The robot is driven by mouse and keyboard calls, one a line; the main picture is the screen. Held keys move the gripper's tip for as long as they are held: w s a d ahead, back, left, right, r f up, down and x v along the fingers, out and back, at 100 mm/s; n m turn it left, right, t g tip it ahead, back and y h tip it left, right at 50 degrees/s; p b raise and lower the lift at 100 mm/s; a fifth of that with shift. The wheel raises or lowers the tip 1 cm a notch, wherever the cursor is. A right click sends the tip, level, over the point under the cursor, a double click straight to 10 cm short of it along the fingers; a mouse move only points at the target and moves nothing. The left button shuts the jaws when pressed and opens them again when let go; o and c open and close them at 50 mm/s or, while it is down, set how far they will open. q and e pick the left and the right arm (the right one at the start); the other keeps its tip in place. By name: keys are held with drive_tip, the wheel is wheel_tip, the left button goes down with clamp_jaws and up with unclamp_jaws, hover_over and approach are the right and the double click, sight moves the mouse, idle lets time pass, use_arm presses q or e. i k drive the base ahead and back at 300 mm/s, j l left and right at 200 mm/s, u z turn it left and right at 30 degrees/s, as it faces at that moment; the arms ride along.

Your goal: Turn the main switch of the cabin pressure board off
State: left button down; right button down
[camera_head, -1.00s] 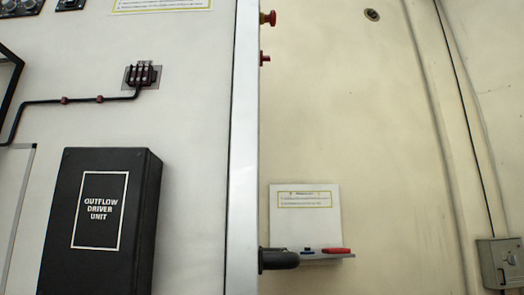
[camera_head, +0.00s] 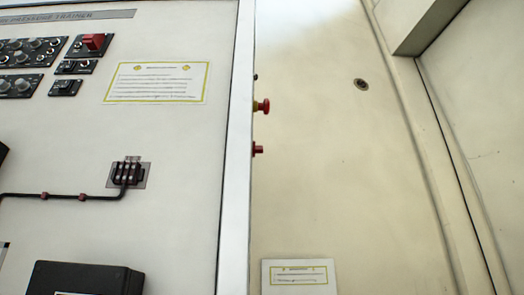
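The cabin pressure board (camera_head: 185,230) is a large pale panel on the left, under a title strip (camera_head: 70,22) whose visible end reads "PRESSURE TRAINER". At its upper left is a red guarded switch (camera_head: 94,43) on a small dark plate. Small dark switch modules (camera_head: 72,67) sit below it. I cannot tell which control is the main switch. Neither of my grippers shows.
A yellow-bordered instruction label (camera_head: 157,82) is on the board. A terminal block (camera_head: 128,173) with a dark cable is below it, and a black box (camera_head: 85,278) is at the bottom. A pale wall (camera_head: 340,170) on the right carries a placard (camera_head: 298,277) low down.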

sight(257, 149)
drive_tip(key=z, duration=1.65)
drive_tip(key=k+j, duration=0.15)
drive_tip(key=k, duration=0.15)
drive_tip(key=k+j, duration=0.15)
drive_tip(key=k, duration=0.2)
